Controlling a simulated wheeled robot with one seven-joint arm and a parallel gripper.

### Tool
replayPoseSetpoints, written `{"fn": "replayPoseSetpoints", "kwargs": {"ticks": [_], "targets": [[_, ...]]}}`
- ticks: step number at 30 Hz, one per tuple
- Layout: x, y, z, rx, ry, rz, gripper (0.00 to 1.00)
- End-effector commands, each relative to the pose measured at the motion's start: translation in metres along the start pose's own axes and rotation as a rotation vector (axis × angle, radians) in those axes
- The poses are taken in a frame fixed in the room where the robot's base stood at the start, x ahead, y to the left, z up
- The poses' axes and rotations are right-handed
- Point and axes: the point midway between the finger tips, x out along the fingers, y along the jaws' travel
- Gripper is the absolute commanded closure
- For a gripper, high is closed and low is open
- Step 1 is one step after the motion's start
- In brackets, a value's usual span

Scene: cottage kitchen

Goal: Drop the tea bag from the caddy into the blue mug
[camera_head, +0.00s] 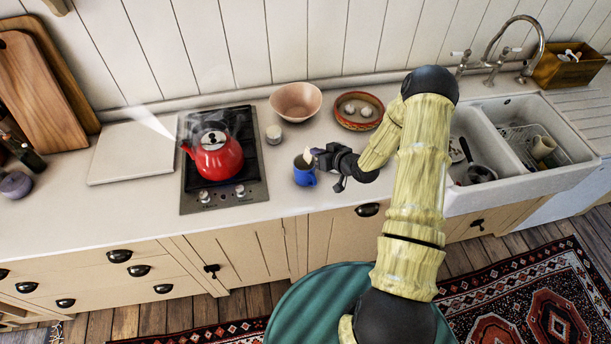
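The blue mug (304,178) stands upright on the white counter, just right of the hob. My gripper (314,155) reaches in from the right, with its fingertips at the mug's upper right, over or beside the rim. A small pale thing, apparently the tea bag (308,156), shows at the fingertips above the mug's mouth. The gripper seems shut on it, though the fingers are small here. The inside of the mug is mostly hidden. A small pale jar (273,134) stands behind the mug, beside the hob; I cannot tell whether it is the caddy.
A red kettle (218,160) steams on the black hob (193,187) to the left. The white sink (478,197) is at right. The counter's front edge runs close before the mug.

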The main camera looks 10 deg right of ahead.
Motion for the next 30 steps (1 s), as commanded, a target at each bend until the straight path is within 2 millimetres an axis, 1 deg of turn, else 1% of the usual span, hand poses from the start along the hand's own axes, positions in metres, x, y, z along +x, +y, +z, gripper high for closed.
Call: {"fn": "replayPoseSetpoints", "kwargs": {"ticks": [1,3,13,15,17,26,30], "targets": [[0.0028,0.0018,0.0056,0.000,0.000,0.000,1.00],[0.0039,0.0029,0.0079,0.000,0.000,0.001,1.00],[0.0035,0.0042,0.0085,0.001,0.001,0.003,1.00],[0.0035,0.0043,0.0085,0.001,0.001,0.003,0.85],[0.0035,0.0043,0.0085,0.001,0.001,0.003,0.73],[0.0030,0.0044,0.0086,0.001,0.001,0.003,0.73],[-0.0035,0.0054,0.0096,0.002,0.001,0.004,0.73]]}}
